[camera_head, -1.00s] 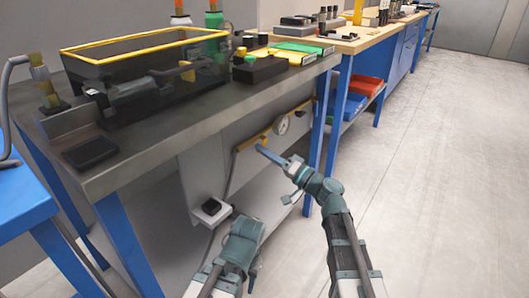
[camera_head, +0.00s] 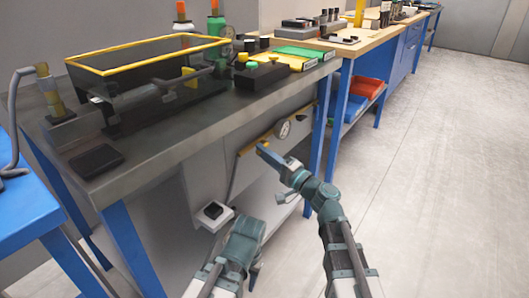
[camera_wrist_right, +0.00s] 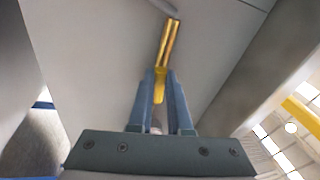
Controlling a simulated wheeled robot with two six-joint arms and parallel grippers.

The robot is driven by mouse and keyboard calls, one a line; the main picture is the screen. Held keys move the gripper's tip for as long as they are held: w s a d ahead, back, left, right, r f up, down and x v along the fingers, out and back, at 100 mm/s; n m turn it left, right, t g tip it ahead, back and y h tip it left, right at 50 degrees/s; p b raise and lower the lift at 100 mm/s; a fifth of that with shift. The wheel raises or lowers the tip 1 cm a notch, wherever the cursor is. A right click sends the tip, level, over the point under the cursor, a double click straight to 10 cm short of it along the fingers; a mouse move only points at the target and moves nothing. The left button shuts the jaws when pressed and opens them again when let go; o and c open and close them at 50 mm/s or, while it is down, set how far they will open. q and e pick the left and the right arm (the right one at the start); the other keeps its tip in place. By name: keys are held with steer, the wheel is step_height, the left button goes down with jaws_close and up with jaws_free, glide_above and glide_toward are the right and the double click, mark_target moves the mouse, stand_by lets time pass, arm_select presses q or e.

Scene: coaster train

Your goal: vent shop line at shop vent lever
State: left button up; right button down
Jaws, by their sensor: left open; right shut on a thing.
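A yellow lever (camera_wrist_right: 160,88) sits between the fingers of my right gripper (camera_wrist_right: 161,80) in the right wrist view, and the gripper is shut on it. A brass-yellow bar (camera_wrist_right: 171,42) runs on beyond the fingertips along a grey panel. In the head view the bar (camera_head: 249,147) is on the panel below the bench, with a round gauge (camera_head: 284,130) beside it. My right gripper (camera_head: 262,149) reaches the bar's near end there and hides the lever. My left gripper (camera_head: 255,277) is low in front of the bench, apart from the panel, its fingers hardly visible.
The dark bench top (camera_head: 185,145) overhangs the panel, with blue legs (camera_head: 133,250) below. A white box with a black knob (camera_head: 213,214) juts out low on the panel. The floor (camera_head: 430,190) on the right is clear.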

arm_select(q)
steer(key=shift+r+p, duration=0.35)
steer(key=shift+r, duration=0.15)
arm_select(e)
steer(key=shift+r+m, duration=0.3)
steer(key=shift+m, duration=0.7)
steer(key=shift+h, duration=0.3)
steer(key=c, duration=0.9)
jaws_free()
steer(key=shift+o, duration=0.2)
